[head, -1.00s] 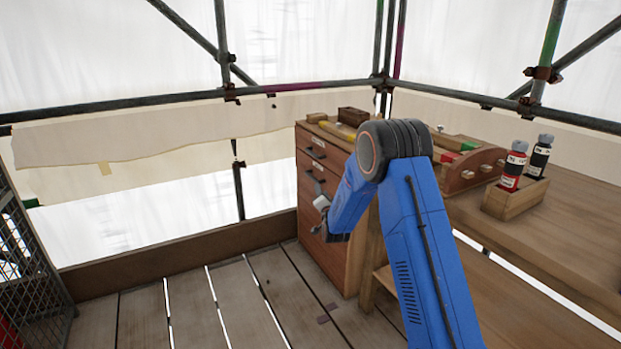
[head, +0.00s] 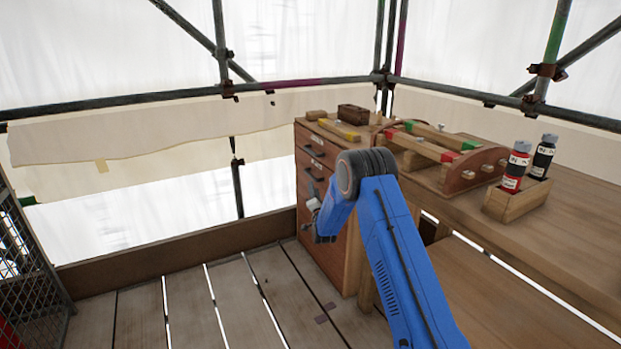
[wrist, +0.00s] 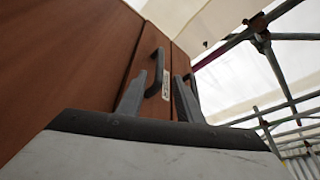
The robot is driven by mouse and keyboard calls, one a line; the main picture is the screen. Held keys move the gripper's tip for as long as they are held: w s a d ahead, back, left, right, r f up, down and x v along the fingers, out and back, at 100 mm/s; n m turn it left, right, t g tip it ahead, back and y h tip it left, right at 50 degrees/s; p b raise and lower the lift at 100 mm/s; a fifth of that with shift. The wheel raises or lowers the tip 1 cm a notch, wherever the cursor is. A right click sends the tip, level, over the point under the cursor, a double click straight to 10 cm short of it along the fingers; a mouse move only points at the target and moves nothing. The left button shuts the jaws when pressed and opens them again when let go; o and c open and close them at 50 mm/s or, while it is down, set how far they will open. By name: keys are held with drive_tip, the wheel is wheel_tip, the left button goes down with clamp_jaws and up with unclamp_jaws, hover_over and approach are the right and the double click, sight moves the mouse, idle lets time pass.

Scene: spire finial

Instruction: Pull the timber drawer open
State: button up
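The wooden drawer cabinet (head: 340,245) has reddish-brown fronts, dark bar handles and small white labels, too small to read. An upper handle (head: 314,152) and the handle below it (head: 313,174) show in the head view. The drawers look closed. My gripper (head: 314,207) is at the cabinet's front, below those handles; part of it is hidden by my arm. In the wrist view, my gripper (wrist: 158,98) is open, its two grey fingers apart. A dark handle (wrist: 157,70) with a white label beside it appears between and beyond the fingertips; I cannot tell whether they touch it.
A workbench (head: 570,215) extends right of the cabinet, with a wooden rack (head: 455,177) and a box of two bottles (head: 515,200). Scaffold poles and white sheeting enclose the platform. Plank floor (head: 230,300) is free in front of the cabinet. A mesh cage (head: 25,260) stands at left.

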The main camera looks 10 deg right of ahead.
sight(310, 176)
drive_tip(key=x, duration=1)
drive_tip(key=shift+w+r, duration=0.1)
drive_tip(key=shift+w, duration=0.15)
clamp_jaws()
